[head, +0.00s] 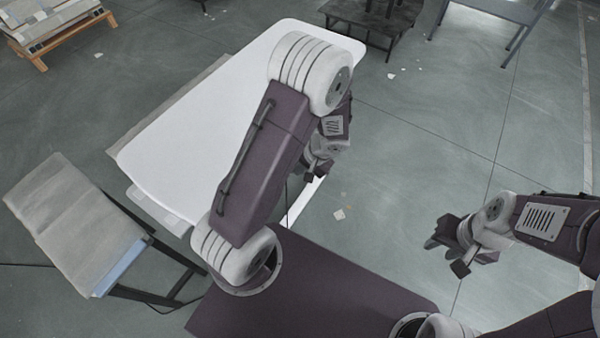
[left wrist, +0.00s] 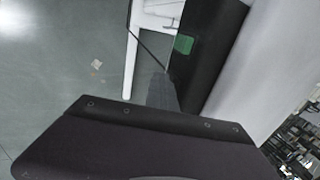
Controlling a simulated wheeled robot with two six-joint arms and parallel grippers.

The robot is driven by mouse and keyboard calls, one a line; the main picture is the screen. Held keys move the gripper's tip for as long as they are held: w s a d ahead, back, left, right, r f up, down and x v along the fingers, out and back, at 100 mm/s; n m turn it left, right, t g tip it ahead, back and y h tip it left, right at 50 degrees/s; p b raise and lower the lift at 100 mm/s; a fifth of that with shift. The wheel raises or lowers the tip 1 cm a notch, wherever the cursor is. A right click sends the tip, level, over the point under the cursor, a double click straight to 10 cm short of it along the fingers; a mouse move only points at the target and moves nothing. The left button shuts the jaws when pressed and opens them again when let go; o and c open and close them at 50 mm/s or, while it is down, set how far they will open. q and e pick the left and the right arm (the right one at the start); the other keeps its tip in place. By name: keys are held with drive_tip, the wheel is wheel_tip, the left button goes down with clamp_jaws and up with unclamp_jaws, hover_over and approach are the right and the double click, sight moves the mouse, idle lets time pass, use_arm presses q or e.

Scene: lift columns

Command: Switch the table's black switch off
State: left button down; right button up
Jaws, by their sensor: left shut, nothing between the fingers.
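The white table (head: 205,115) has a long rounded top, partly hidden in the head view by my left arm. My left gripper (head: 316,172) is shut and empty, beside the table's right edge in the head view. In the left wrist view a black box-like part (left wrist: 215,55) with a green patch (left wrist: 184,44) is close to the gripper, next to a pale surface. I cannot make out a separate black switch or its position. My right gripper (head: 450,256) is open and empty over bare floor, well away from the table.
A bench with a grey cover (head: 75,215) stands left of the table. A wooden pallet (head: 60,30), a dark low table (head: 372,22) and a grey metal stand (head: 495,12) are at the back.

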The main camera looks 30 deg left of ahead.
drive_tip(key=shift+r+p, duration=0.7)
